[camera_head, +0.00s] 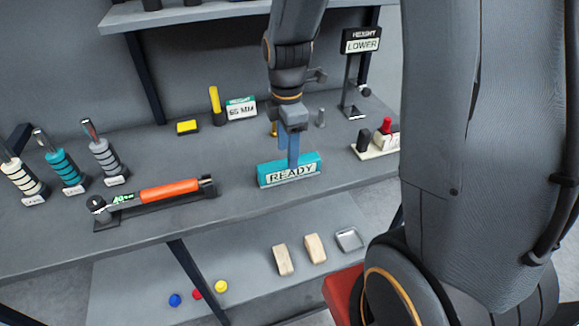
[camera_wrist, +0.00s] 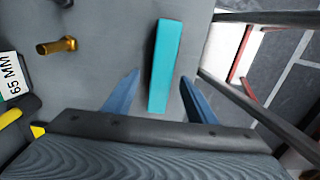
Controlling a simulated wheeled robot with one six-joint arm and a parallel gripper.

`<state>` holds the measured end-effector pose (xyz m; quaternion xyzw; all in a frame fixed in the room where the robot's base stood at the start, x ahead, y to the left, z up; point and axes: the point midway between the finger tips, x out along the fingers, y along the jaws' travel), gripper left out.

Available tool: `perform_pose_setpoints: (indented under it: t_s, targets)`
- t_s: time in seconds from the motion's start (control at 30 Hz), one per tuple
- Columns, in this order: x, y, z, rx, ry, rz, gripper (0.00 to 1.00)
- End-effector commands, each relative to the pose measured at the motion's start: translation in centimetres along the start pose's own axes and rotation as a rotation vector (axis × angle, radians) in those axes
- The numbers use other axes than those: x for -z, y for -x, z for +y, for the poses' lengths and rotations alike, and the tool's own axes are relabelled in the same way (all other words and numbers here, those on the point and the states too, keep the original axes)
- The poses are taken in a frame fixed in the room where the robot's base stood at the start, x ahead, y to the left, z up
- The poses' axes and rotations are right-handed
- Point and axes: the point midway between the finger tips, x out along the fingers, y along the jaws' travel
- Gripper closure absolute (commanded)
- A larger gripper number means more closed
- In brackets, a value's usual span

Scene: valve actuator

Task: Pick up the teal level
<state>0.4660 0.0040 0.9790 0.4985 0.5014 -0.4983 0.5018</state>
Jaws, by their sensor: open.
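The teal level (camera_head: 262,178) is a block-shaped bar lying on the bench, with a white "READY" label on its front. In the wrist view the teal level (camera_wrist: 166,50) runs lengthwise between my two blue fingers. My gripper (camera_head: 291,160) is over the level and reaches down to it in the head view. In the wrist view my gripper (camera_wrist: 160,76) is open, with a finger on each side of the level and a visible gap on both sides. I cannot tell how far down the fingertips reach.
An orange torque tool (camera_head: 170,190) lies to the left. Several upright handled tools, one teal (camera_head: 65,168), stand at the far left. A brass pin (camera_wrist: 56,46) and a yellow block (camera_head: 187,127) are nearby. A "LOWER" sign stand (camera_head: 361,42) is at right. The bench edge is close.

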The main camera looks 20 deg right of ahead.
Motion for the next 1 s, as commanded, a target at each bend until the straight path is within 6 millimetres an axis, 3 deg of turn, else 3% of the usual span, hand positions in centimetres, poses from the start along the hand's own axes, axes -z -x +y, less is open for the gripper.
perform_pose_setpoints:
  t_s: [0.4,0.7,1.0]
  targets:
    - [-0.4,-4.3,-0.3,0.003,-0.005,0.000,0.48]
    - [-0.5,-4.6,-0.3,0.000,-0.007,0.000,0.48]
    - [-0.5,-4.6,-0.3,0.000,-0.006,0.000,0.99]
